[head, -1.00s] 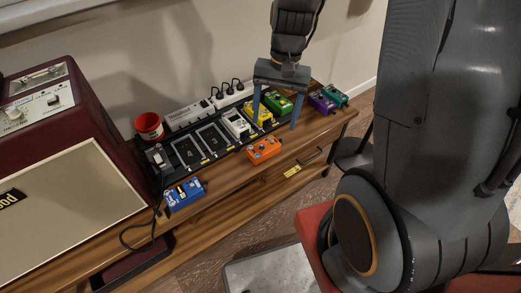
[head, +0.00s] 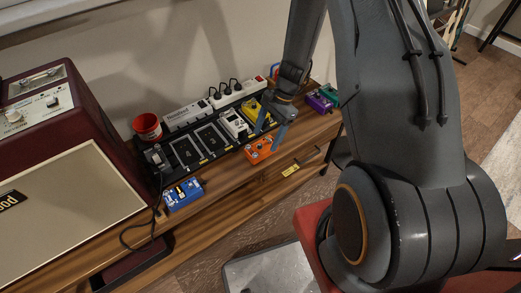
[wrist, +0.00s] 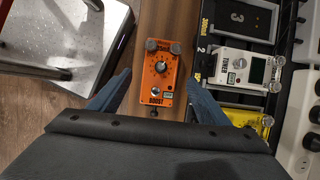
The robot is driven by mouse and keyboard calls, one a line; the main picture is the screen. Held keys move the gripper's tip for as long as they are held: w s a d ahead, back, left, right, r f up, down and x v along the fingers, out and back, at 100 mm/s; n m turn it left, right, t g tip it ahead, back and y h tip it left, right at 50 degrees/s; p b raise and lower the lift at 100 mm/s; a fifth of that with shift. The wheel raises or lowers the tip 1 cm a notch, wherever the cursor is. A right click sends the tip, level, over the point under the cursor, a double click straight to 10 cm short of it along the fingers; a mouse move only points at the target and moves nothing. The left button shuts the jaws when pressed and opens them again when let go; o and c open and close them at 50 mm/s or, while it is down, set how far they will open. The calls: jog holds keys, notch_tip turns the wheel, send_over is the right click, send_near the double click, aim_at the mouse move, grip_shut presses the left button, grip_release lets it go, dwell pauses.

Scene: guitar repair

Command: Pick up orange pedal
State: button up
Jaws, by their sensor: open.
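The orange pedal (head: 259,150) sits on the wooden bench top near its front edge, in front of the pedalboard. In the wrist view the orange pedal (wrist: 157,80) lies face up with its knobs and "BOOST" label showing. My gripper (head: 268,134) is open and low over it. In the wrist view my gripper's fingers (wrist: 155,98) stand either side of the pedal's lower end, with a gap on the left and little gap on the right. I cannot tell whether either finger touches it.
A white pedal (wrist: 240,68) and a yellow pedal (wrist: 240,118) stand close by on the pedalboard (wrist: 245,22). A blue pedal (head: 183,194) lies to the left on the bench (head: 215,198). Purple (head: 318,101) and teal (head: 328,92) pedals are to the right. A red cup (head: 147,127) stands behind.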

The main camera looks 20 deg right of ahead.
aim_at(262, 145)
jog(key=p+x, duration=0.1)
jog(key=x, duration=0.4)
jog(key=shift+a+r, duration=0.1)
jog(key=c, duration=1.4)
jog(key=shift+r, duration=0.1)
